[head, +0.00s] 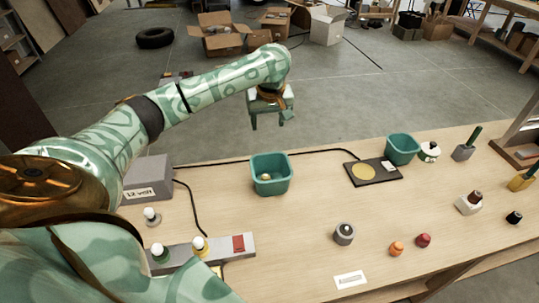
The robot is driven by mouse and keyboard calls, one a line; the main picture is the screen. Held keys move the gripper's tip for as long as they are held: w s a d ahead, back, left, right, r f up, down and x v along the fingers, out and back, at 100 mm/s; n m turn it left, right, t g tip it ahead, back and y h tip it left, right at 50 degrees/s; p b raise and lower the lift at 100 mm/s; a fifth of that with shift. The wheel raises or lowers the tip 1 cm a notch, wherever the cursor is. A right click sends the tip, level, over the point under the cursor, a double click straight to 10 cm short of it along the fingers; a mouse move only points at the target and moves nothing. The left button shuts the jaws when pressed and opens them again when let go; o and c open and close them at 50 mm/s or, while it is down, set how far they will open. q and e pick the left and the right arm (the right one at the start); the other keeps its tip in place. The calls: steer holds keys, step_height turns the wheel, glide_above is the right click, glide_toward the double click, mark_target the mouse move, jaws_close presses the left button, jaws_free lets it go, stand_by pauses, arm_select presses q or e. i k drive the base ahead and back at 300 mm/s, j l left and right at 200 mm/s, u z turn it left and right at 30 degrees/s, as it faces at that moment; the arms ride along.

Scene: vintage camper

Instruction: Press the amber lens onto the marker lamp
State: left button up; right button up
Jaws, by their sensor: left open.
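A small orange piece (397,248), which looks like the amber lens, lies on the bench at the front right. A dark red piece (424,240) lies beside it. A grey bar (222,248) at the front left carries white bulbs on a green base (160,254) and a yellow base (200,247), plus a red block (238,243). I cannot tell for sure which item is the marker lamp. My left gripper (270,119) is open and empty, pointing down past the bench's far edge, well away from the orange piece. My right gripper is not in view.
A teal bin (288,183) with a small item inside stands near the far edge. A grey box (148,172) with a cable stands at left. A dark scale-like pad (392,179), a second teal bin (403,146) and a grey round part (344,233) are further right. The bench centre is clear.

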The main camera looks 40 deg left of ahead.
mark_target(345, 234)
steer(key=k+l, duration=1.15)
steer(key=l, duration=0.25)
